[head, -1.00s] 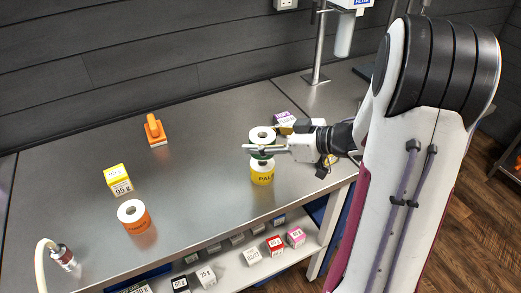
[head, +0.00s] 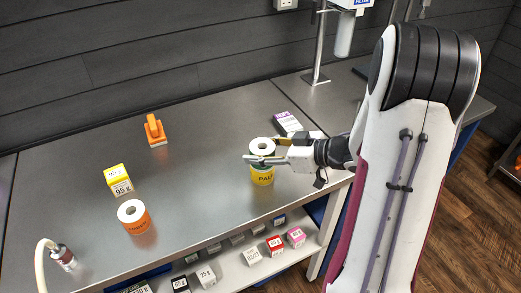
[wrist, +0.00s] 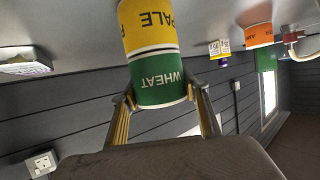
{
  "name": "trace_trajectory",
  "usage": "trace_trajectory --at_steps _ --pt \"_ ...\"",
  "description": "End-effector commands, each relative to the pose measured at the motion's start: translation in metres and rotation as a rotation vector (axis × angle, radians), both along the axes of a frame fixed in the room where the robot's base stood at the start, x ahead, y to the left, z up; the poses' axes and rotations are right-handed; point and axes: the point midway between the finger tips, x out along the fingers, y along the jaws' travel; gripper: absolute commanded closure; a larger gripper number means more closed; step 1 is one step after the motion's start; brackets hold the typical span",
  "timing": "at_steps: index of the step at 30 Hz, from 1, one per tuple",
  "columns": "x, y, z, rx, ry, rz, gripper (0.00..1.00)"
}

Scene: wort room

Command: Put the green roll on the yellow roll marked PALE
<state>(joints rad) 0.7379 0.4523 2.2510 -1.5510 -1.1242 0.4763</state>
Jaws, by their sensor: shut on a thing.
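The green roll, marked WHEAT, (wrist: 162,82) is between the fingers of my gripper (wrist: 161,98), which is shut on it. In the head view its white top (head: 262,145) shows above the gripper, which hides much of its green side. The yellow roll marked PALE (head: 262,177) stands upright on the bench, directly below the green one. In the wrist view, which is upside down, the yellow roll (wrist: 148,27) meets the green roll's end with no visible gap. The two look closely lined up.
A purple-and-white box (head: 287,123) lies behind my gripper. Small boxes sit on the shelf below.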

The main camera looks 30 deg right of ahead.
Motion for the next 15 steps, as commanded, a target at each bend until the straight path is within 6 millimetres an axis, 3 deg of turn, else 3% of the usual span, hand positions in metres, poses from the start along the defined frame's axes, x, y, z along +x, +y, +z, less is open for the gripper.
trace_trajectory --at_steps 3,4,6,15 --pt "0.0 0.0001 -0.0024 0.0 0.0 0.0 0.79" --pt "0.0 0.0001 -0.0025 0.0 0.0 0.0 0.5" --pt "0.0 0.0001 -0.0023 0.0 0.0 0.0 0.39" --pt "0.0001 0.0 -0.0022 0.0 0.0 0.0 0.39"
